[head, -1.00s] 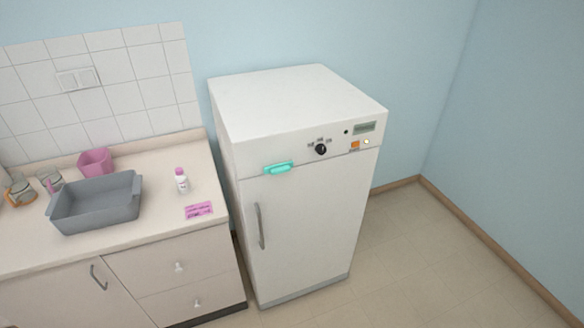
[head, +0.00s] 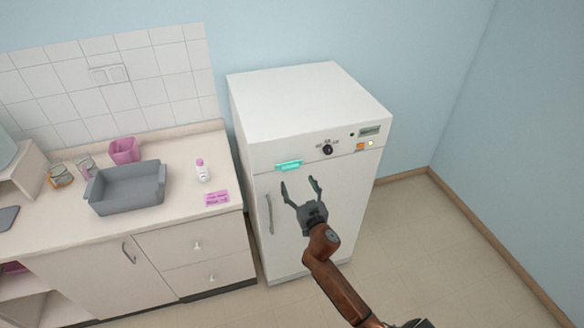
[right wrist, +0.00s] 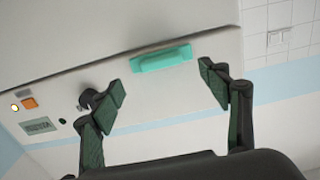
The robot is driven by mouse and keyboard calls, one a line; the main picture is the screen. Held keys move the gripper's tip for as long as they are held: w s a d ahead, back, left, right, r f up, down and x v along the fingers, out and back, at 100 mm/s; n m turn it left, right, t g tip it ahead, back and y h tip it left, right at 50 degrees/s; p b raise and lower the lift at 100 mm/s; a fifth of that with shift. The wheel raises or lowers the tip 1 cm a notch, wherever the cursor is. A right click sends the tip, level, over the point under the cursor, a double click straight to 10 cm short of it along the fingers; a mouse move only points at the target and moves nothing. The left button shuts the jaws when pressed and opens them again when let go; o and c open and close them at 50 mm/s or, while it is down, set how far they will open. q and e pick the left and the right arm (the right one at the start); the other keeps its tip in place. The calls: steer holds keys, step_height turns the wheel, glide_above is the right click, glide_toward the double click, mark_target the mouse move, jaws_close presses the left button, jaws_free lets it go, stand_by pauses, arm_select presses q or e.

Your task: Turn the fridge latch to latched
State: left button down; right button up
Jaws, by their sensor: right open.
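The white fridge (head: 290,105) stands right of the counter with its door (head: 262,235) closed. A teal latch piece (head: 289,165) lies roughly horizontal near the door's top edge, left of the black dial (head: 327,150). The latch also shows in the right wrist view (right wrist: 162,58), above and between the fingertips. My right gripper (head: 299,183) is open and empty in front of the upper door, its fingers pointing up toward the latch. It appears apart from the latch. The open fingers also show in the right wrist view (right wrist: 160,80). My left gripper is not in view.
A vertical door handle (head: 269,213) is left of my gripper. A display (head: 370,131) and an orange switch (head: 360,147) sit on the panel. The counter holds a grey basin (head: 127,190), a small bottle (head: 202,170) and a pink card (head: 217,197). Floor right of the fridge is clear.

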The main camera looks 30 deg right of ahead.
mark_target(291, 170)
steer(key=x, duration=0.7)
steer(key=shift+w+r, duration=0.15)
steer(key=shift+w, duration=0.25)
steer(key=c, duration=1.2)
